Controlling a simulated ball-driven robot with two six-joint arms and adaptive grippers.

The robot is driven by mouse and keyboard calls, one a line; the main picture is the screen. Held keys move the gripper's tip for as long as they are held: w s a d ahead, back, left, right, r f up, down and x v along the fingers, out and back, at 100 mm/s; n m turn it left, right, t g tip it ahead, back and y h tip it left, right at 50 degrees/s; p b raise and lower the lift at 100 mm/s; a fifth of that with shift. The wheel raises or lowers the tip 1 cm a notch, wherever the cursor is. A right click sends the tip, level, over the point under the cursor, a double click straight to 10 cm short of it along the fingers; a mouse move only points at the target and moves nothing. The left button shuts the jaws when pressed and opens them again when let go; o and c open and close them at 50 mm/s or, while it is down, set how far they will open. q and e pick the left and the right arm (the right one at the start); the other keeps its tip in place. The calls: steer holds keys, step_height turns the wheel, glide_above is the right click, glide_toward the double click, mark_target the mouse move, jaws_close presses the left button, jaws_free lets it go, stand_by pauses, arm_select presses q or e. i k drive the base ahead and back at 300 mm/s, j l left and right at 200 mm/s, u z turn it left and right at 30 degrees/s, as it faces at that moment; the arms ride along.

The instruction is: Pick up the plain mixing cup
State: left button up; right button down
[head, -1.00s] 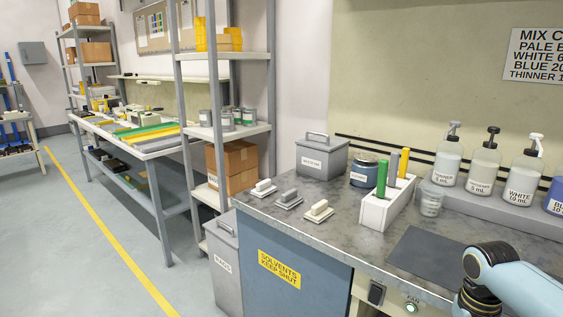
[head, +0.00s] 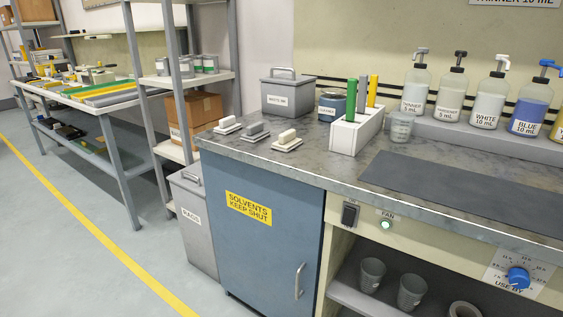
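A clear, greyish cup (head: 402,126) stands upright on the bench, right of the white holder and in front of the pump bottles. I see no clear printing on the shelf cups. The bench cup may carry faint markings, too small to read. I cannot tell for sure which is the plain mixing cup. Neither of my grippers shows in the head view.
A dark mat (head: 465,190) lies bare on the bench. A white holder (head: 345,135) holds green and yellow handles. Pump bottles (head: 488,103) line the back. A blue cabinet (head: 255,255) stands left of the shelf opening.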

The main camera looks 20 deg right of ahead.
mark_target(402, 124)
steer(key=l+z, duration=0.1)
steer(key=z, duration=0.7)
steer(key=l+z, duration=0.1)
steer(key=z, duration=0.3)
steer(key=i, duration=0.05)
